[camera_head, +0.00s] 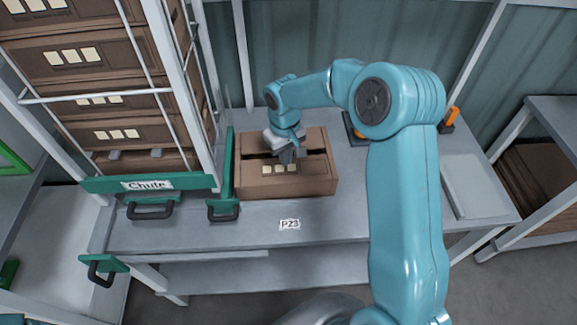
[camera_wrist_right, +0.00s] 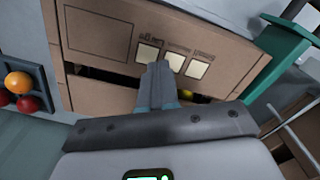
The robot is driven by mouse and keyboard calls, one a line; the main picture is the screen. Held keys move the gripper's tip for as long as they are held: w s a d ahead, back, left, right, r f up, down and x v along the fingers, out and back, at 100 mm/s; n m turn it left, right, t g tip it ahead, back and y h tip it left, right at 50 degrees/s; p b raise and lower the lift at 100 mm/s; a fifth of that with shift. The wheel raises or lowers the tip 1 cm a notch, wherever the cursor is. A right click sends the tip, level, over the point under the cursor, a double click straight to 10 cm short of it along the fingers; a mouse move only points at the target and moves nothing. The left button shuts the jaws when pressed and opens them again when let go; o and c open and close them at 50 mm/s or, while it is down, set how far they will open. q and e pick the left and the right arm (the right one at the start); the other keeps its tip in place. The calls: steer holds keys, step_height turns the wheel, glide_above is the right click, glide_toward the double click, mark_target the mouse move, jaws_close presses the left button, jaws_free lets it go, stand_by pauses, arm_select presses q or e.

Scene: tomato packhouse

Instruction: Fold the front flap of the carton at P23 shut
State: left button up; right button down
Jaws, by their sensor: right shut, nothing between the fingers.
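The brown carton (camera_head: 315,185) stands on the bench behind the P23 label (camera_head: 289,224). Its front flap (camera_head: 255,172) carries pale label squares and looks folded over the top, close to level. A dark slot lies between it and the back flap (camera_head: 310,138). In the right wrist view the front flap (camera_wrist_right: 98,33) fills the top, and a bit of yellow shows in the slot. My right gripper (camera_head: 287,156) is shut and empty, pointing down over the flap's inner edge. Its fingertips (camera_wrist_right: 158,68) overlap the flap by the labels; contact is unclear. My left gripper is out of view.
A green-edged chute (camera_head: 147,184) with stacked cartons (camera_head: 95,60) stands left of the carton, its green guide close beside it. A dark tray (camera_wrist_right: 37,72) with orange and red tomatoes sits beyond the carton.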

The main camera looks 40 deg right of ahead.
step_height(320, 180, up, 6)
steer(key=p, duration=0.3)
steer(key=shift+r+p, duration=0.2)
steer(key=shift+p, duration=0.1)
